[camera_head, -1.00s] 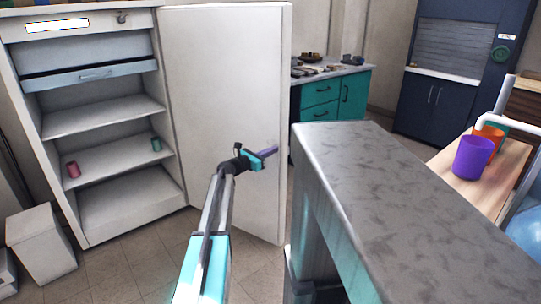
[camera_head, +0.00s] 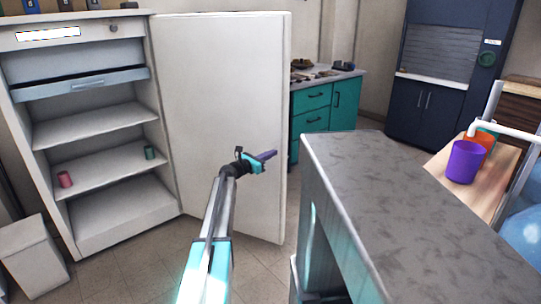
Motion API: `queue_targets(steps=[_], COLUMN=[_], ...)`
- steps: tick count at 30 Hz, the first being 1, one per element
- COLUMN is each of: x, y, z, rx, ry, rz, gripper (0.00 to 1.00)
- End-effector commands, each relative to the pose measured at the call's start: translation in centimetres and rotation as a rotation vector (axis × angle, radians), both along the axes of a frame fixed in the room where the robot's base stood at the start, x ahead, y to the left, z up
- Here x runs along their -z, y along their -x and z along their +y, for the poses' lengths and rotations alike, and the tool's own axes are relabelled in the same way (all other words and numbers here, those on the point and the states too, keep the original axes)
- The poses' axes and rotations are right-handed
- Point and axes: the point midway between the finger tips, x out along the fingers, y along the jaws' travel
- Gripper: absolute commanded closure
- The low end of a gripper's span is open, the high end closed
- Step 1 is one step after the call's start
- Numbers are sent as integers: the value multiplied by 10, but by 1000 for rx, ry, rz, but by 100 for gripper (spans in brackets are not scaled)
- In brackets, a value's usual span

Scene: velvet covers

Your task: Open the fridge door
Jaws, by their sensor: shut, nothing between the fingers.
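The white fridge (camera_head: 98,222) stands at the left with its shelves exposed. Its door (camera_head: 205,90) is swung wide open to the right, with the inner face towards me. A pink can (camera_head: 65,179) and a green can (camera_head: 150,153) stand on a shelf inside. My gripper (camera_head: 268,156) is shut and empty, in front of the door's inner face near its free edge. I cannot tell whether it touches the door. The door's outer face and handle are hidden.
A grey counter (camera_head: 400,190) stands close at the right of my arm. Teal drawers (camera_head: 312,110) are behind the door. A white bin (camera_head: 32,255) stands at the lower left. A purple cup (camera_head: 465,161) and an orange cup (camera_head: 484,139) are at the right. Some tiled floor (camera_head: 135,268) is clear before the fridge.

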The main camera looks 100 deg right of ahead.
Motion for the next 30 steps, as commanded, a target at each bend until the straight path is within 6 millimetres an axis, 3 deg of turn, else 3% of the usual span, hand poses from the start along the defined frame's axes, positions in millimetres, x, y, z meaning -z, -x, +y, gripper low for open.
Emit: queue_targets(steps=[11, 30], x=[-1, 0], y=[-9, -40], z=[14, 71], rx=[-3, -7], ry=[0, -1], rz=[0, 0], gripper=[100, 100])
